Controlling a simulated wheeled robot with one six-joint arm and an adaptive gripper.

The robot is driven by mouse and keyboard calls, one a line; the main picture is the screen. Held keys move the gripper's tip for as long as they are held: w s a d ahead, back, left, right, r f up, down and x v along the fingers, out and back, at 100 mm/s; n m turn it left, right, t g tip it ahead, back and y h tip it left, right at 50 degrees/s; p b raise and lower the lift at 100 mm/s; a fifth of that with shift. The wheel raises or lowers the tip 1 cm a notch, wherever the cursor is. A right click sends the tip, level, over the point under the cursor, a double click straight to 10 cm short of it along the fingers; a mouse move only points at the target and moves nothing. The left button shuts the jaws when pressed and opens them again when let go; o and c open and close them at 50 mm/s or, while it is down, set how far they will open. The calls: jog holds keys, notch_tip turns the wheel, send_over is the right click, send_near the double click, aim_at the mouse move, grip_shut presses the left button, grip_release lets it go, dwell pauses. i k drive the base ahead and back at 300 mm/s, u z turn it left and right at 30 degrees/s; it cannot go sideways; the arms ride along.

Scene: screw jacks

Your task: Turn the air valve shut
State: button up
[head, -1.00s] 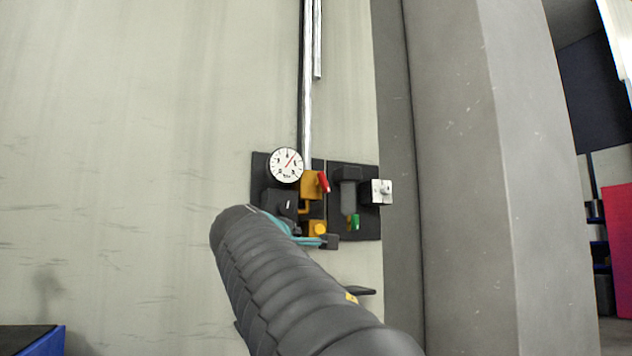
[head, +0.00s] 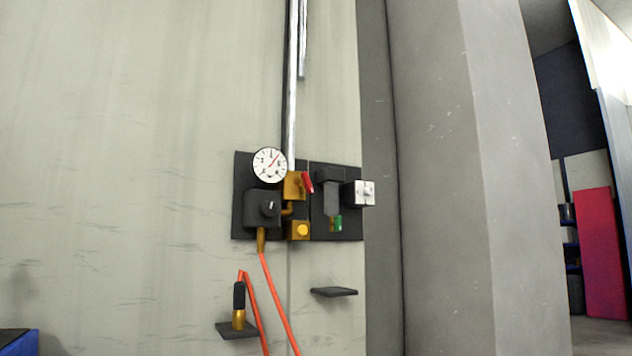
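The air valve is a brass body (head: 294,186) with a red handle (head: 308,182), at the foot of the metal pipe on the wall panel (head: 242,222) in the head view. The handle tilts from upper left to lower right. A round white gauge (head: 269,165) with a red needle sits to the valve's upper left. A black block with a knob (head: 263,207) is below the gauge. My gripper is out of the picture, and nothing covers the panel.
An orange hose (head: 279,304) hangs from the panel. A black and brass fitting (head: 239,308) stands on a small lower shelf (head: 236,330); an empty shelf (head: 334,292) is to its right. A grey column (head: 440,170) stands right of the panel.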

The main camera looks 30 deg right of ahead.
aim_at(306, 183)
jog(key=k, duration=0.85)
jog(key=z, duration=0.55)
jog(key=i, duration=1)
